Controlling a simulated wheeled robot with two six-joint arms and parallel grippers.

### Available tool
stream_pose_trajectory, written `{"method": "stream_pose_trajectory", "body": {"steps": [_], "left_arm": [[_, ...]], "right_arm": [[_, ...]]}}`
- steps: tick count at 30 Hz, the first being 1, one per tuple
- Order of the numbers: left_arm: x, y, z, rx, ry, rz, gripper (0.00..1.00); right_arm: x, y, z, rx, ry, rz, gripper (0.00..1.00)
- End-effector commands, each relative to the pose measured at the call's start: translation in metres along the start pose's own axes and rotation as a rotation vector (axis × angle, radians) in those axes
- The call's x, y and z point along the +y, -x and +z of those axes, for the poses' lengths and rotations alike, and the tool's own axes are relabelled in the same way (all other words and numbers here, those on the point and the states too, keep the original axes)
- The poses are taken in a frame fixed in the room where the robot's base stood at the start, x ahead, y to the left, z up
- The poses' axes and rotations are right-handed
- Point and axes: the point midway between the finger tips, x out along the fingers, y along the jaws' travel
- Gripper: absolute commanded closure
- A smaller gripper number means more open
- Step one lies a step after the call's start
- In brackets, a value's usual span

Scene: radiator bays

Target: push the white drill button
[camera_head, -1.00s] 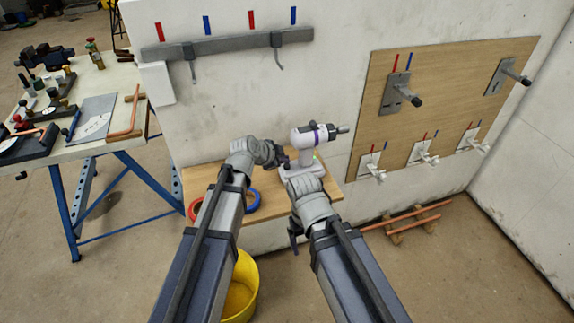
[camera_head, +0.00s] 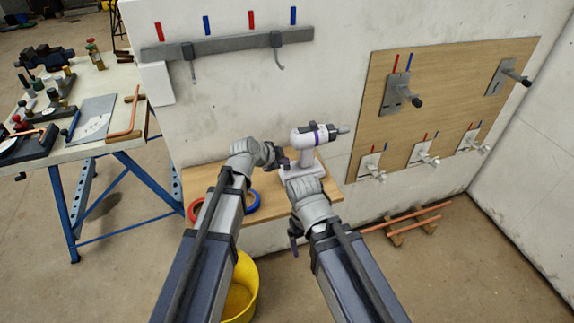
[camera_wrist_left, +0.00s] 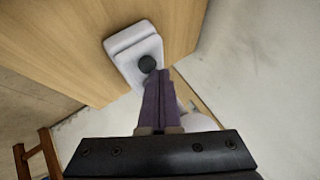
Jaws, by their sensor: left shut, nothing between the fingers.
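In the left wrist view the shut fingers (camera_wrist_left: 158,74) point at a white block with a round dark knob (camera_wrist_left: 147,63) on the wood. The tips look at or very near the knob; contact cannot be told. Whether the knob belongs to the drill is unclear.
The wooden shelf (camera_head: 230,210) holds red and blue rings (camera_head: 252,203) at its front. A yellow bucket (camera_head: 243,290) stands below. A wooden board (camera_head: 440,100) with fittings hangs on the wall to the right. A workbench (camera_head: 95,85) is at the left.

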Motion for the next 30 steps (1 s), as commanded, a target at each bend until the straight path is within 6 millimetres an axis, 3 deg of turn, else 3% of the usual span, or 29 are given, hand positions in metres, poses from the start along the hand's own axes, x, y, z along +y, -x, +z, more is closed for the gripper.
{"method": "stream_pose_trajectory", "body": {"steps": [14, 30], "left_arm": [[-0.004, 0.006, -0.004, 0.0, 0.0, 0.0, 1.0], [-0.029, 0.04, -0.029, 0.0, 0.0, 0.0, 1.0]], "right_arm": [[0.001, 0.008, 0.001, 0.0, 0.0, 0.0, 0.13], [0.005, 0.058, 0.003, 0.0, 0.0, 0.0, 0.13]]}}
